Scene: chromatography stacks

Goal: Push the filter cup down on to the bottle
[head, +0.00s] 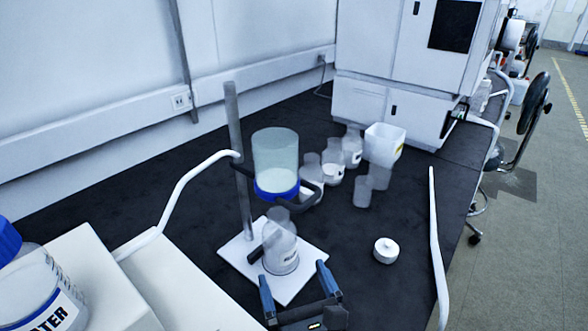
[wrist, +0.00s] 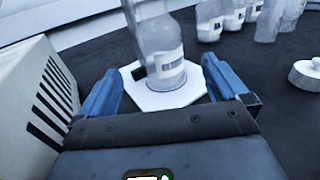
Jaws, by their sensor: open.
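The filter cup (head: 276,155) is a clear cylinder with a blue base ring. It sits in a dark ring clamp on a stand, above the bottle. The bottle (head: 281,252) is clear with a label and stands upright on the white stand base (head: 300,285). In the wrist view the bottle (wrist: 158,45) is ahead, beyond the fingers, and the cup is out of view. Whether the cup touches the bottle neck is hard to tell. My gripper (head: 294,278) has blue fingers spread apart and empty, low and on the near side of the bottle; it also shows in the wrist view (wrist: 168,88).
The stand's upright rod (head: 240,165) rises behind and left of the cup. Several bottles (head: 332,165) and a white box (head: 385,143) stand behind right. A round white lid (head: 386,250) lies at right. A bottle with a blue cap (head: 40,285) is at left. Dark bench between is clear.

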